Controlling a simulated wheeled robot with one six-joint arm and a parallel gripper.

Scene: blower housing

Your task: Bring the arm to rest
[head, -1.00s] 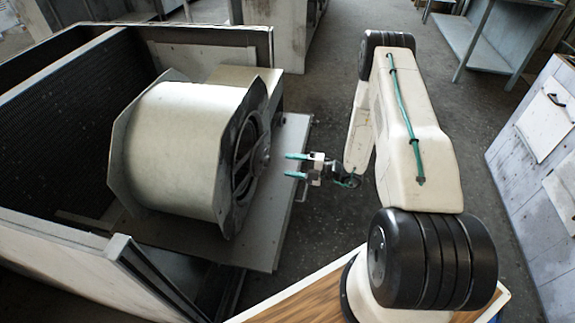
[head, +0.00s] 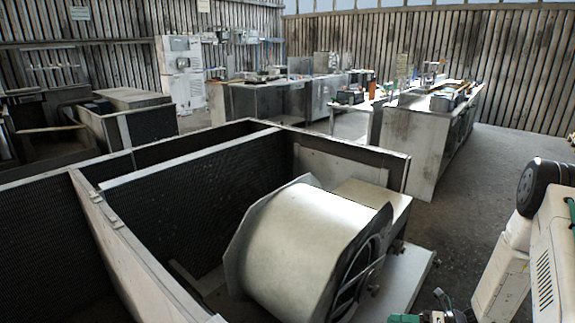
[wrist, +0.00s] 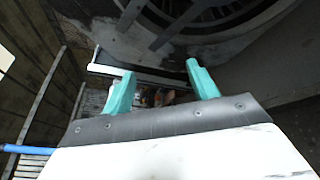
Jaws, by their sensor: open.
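My gripper is open and empty. Its two green fingers (wrist: 161,90) stand apart in the wrist view, with nothing held between them. In the head view only a small part of my gripper (head: 404,319) shows at the bottom edge. My arm is at the right edge of that view and is partly cut off. The blower housing (head: 305,245), a pale metal drum with flanged ends, sits left of my gripper. Its dark round opening (wrist: 190,15) fills the top of the wrist view, beyond the fingertips. I see no contact between the fingers and the housing.
The blower sits within a large open metal cabinet (head: 140,262) with dark ribbed panels. Its plate (head: 412,275) juts out toward my arm. A cluttered workbench (head: 420,135) stands behind. Open concrete floor (head: 475,215) lies between the bench and my arm.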

